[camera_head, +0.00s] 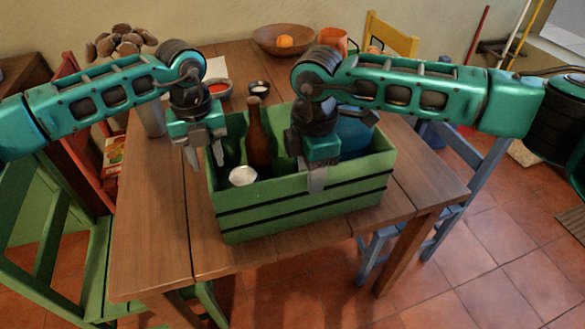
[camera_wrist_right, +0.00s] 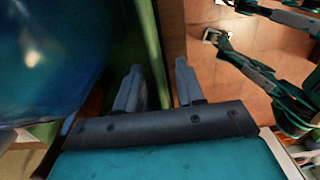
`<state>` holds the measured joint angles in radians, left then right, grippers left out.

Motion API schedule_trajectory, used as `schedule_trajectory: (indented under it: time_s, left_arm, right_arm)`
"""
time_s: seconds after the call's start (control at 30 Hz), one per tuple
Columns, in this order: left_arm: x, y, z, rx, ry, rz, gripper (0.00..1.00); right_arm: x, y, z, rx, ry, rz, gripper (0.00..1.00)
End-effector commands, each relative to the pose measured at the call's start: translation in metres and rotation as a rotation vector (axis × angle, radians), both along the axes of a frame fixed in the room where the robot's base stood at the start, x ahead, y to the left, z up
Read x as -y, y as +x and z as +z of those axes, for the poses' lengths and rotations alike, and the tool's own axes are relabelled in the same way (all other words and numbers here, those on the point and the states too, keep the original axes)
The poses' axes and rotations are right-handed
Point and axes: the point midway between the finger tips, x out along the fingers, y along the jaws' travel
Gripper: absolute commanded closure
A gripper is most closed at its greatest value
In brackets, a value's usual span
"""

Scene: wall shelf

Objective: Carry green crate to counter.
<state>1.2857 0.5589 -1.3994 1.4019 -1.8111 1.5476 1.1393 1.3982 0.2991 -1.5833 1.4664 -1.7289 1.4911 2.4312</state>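The green slatted crate (camera_head: 300,207) stands upright on the wooden table. Inside it are a brown bottle (camera_head: 258,140), a white-topped item (camera_head: 243,176) and a blue rounded object (camera_head: 355,134), also large in the right wrist view (camera_wrist_right: 45,60). My left gripper (camera_head: 205,160) is open at the crate's left wall, its fingers seemingly on either side of the rim. My right gripper (camera_head: 308,178) is over the near wall, one finger outside it. In the right wrist view its fingers (camera_wrist_right: 157,88) are apart with the green wall (camera_wrist_right: 150,50) between them; contact cannot be told.
On the table (camera_head: 160,235) behind the crate are a wooden bowl (camera_head: 284,41) with an orange fruit, an orange mug (camera_head: 332,40) and small bowls (camera_head: 218,88). Green (camera_head: 95,265), red, yellow and blue (camera_head: 465,190) chairs surround the table. Tiled floor (camera_head: 500,260) is open at right.

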Motion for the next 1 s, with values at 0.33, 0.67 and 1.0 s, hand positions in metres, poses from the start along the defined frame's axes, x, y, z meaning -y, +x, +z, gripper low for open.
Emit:
schedule_trajectory:
  time_s: [0.33, 0.67, 1.0]
  left_arm:
    - [0.0001, 0.0000, 0.0003, 0.000, 0.000, 0.000, 0.76]
    - [0.0000, 0.0001, 0.0006, 0.000, 0.000, 0.000, 1.00]
    - [-0.0001, 0.0003, 0.0008, 0.000, 0.000, 0.000, 1.00]
  right_arm:
    - [-0.0001, 0.0001, 0.0002, 0.000, 0.000, 0.000, 0.76]
    - [0.0000, 0.0001, 0.0005, 0.000, 0.000, 0.000, 1.00]
    - [0.0001, 0.0001, 0.0006, 0.000, 0.000, 0.000, 1.00]
